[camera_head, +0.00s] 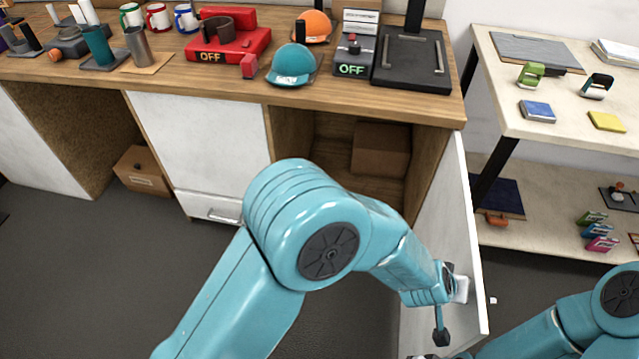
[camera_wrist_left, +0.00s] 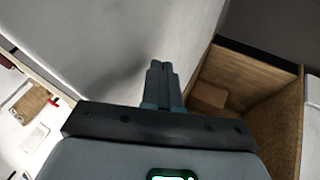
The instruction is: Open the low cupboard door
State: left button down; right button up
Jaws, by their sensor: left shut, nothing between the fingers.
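The low cupboard's white door (camera_head: 457,225) stands swung wide open at the right side of the cupboard opening (camera_head: 333,130). In the left wrist view the door is the large pale panel (camera_wrist_left: 100,45). My left arm reaches across the opening to the door's inner side, low near its free edge. My left gripper (camera_wrist_left: 160,68) is shut and empty, its fingertips pointing along the panel; whether they touch it I cannot tell. In the head view its fingers are hard to make out. My right arm enters at the bottom right, and its gripper is not clearly shown.
A brown box (camera_head: 381,149) sits inside the cupboard. The wooden worktop (camera_head: 190,83) above holds caps, mugs and a red machine (camera_head: 228,42). A pale shelf unit (camera_head: 500,80) stands to the right, behind the door.

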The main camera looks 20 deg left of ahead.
pick_arm(q)
jog(key=shift+d, duration=0.1)
dwell(0.5)
jog(key=p+v, duration=0.5)
jog(key=v, duration=1.1)
jog(key=a+f+n+g+y, duration=0.3)
jog(key=a+f, duration=1.2)
jog(key=a, duration=0.2)
jog(key=s+a+f+m+g+h, duration=0.1)
jog(key=s+a+f+g+h, duration=0.1)
jog(key=s+f, duration=0.5)
jog(key=shift+s+a, duration=0.55)
jog(key=shift+s, duration=0.8)
